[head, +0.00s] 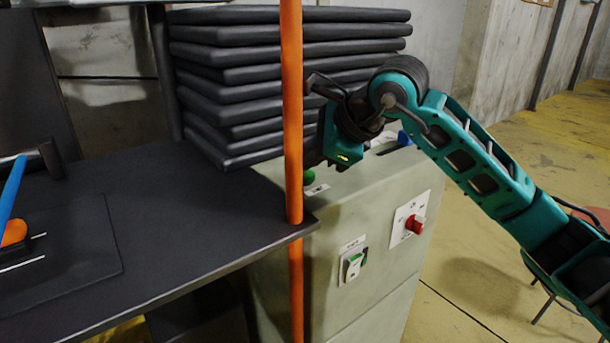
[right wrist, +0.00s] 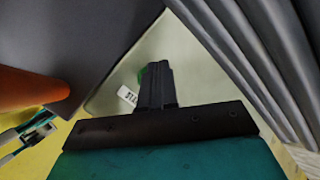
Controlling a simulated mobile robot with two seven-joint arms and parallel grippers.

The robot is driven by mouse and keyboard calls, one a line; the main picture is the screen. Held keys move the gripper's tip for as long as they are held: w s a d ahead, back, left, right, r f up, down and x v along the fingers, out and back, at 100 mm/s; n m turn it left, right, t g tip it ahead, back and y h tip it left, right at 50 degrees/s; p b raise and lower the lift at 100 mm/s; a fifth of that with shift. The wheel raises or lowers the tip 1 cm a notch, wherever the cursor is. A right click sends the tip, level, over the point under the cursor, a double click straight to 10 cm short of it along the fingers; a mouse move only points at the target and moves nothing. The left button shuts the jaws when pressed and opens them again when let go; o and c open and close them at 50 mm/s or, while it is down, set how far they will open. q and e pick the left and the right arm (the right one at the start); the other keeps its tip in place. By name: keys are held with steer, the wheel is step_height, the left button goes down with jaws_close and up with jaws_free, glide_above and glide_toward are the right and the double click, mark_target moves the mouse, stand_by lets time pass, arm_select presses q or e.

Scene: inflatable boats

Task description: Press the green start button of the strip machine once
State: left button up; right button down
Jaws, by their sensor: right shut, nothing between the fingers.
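The strip machine (head: 370,195) is a pale grey-green cabinet right of the dark table in the head view. Its green start button (head: 309,177) sits on the top face, just right of the orange post, with a white label beside it. My right gripper (right wrist: 156,70) is shut and empty, its fingers pointing at the machine top. In the right wrist view the green button (right wrist: 144,74) shows at the left of the fingertips, partly hidden by them; I cannot tell whether they touch. The label (right wrist: 127,96) lies left of the fingers. My left gripper is not in view.
An orange post (head: 292,120) stands before the machine. Dark slabs (head: 260,50) are stacked behind. A red knob (head: 415,224), a green-white switch (head: 355,264) and a blue part (head: 404,138) are on the machine. The dark table (head: 170,210) holds tools at left.

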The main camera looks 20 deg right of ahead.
mark_target(309, 176)
steer(key=shift+f+b, duration=0.4)
steer(key=shift+f, duration=0.05)
stand_by(0.6)
steer(key=shift+r, duration=0.1)
steer(key=shift+r+p, duration=0.65)
steer(key=shift+r, duration=0.1)
steer(key=shift+r, duration=0.1)
step_height(309, 176, up, 5)
steer(key=p, duration=0.3)
steer(key=shift+p, duration=0.35)
